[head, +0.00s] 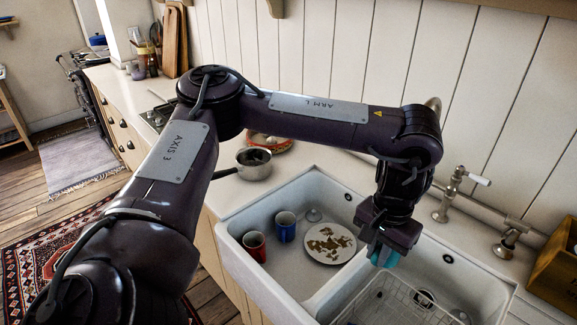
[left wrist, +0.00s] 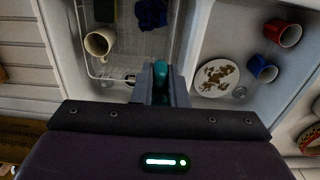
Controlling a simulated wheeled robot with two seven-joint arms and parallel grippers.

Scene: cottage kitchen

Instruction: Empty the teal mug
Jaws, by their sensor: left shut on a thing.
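My left gripper (head: 383,254) is shut on the teal mug (head: 388,257), near the divider between the two sink basins. Only a small part of the mug shows below the fingers. In the left wrist view the teal mug (left wrist: 160,72) appears as a narrow strip between the fingertips (left wrist: 160,82). Its opening and contents are hidden, and I cannot tell how far it is tilted. The white double sink (head: 318,296) lies below. My right gripper is not in view.
The left basin holds a red mug (head: 254,246), a blue mug (head: 285,227) and a plate with brown stains (head: 329,243). A wire rack (head: 372,302) sits in the other basin; a cream mug (left wrist: 100,42) and blue cloth (left wrist: 151,14) are there. A saucepan (head: 254,168) stands on the counter.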

